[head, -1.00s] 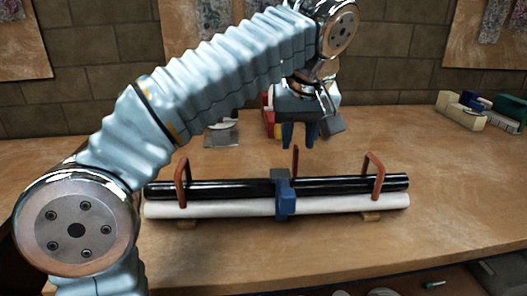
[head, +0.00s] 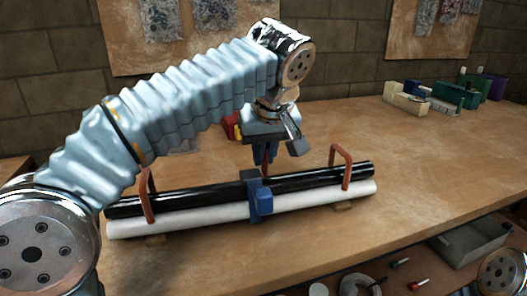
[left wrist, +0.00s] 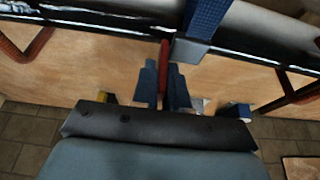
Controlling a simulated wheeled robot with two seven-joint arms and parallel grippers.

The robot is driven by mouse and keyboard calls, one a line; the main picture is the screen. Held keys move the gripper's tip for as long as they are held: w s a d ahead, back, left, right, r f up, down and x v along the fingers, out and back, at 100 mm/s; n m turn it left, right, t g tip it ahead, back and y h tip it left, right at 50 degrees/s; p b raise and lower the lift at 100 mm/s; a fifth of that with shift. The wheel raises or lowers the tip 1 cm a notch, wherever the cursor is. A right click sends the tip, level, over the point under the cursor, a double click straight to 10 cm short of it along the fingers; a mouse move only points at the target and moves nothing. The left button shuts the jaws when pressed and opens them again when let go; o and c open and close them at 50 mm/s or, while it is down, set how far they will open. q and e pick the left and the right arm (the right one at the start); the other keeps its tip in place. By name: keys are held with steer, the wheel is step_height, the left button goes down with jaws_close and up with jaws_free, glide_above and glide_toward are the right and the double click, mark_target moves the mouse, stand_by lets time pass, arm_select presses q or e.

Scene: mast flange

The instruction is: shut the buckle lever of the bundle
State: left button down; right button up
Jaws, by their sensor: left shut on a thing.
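The bundle is a black tube (head: 200,195) and a white tube (head: 190,218) lying side by side on the bench. A blue buckle (head: 260,198) wraps both tubes near their middle. The buckle lever is a thin red bar (left wrist: 164,62), standing at the far side of the buckle; in the head view my fingers mostly cover it. My left gripper (head: 267,155) points down just behind the buckle. In the left wrist view, its blue fingers (left wrist: 164,88) are shut on the lever, one on each side. My right gripper is out of view.
Two red-brown hoops (head: 341,166) (head: 147,196) stand over the tubes, one on each side of the buckle. Small wooden blocks (head: 343,206) support the tubes. Boxes (head: 452,95) stand at the back right. The bench right of the bundle is clear.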

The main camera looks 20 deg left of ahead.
arm_select(q)
steer(key=shift+w, duration=0.1)
steer(key=shift+w+d+g+y+p, duration=0.15)
steer(key=shift+d+g+y+p, duration=0.35)
steer(key=shift+y, duration=0.3)
steer(key=shift+w+d+f+m+g+y, duration=0.15)
steer(key=shift+d+m+g+y, duration=0.15)
steer(key=shift+y, duration=0.4)
steer(key=shift+w+d+f+m+g+y, duration=0.15)
steer(key=shift+g+y, duration=0.2)
steer(key=shift+y, duration=0.35)
steer(key=shift+w+d+f+m+g+y, duration=0.15)
steer(key=shift+d+m+g+y, duration=0.15)
steer(key=shift+y, duration=0.4)
steer(key=shift+a, duration=0.1)
steer(key=c, duration=1.2)
jaws_free()
steer(key=shift+c, duration=0.2)
steer(key=shift+a+r, duration=0.1)
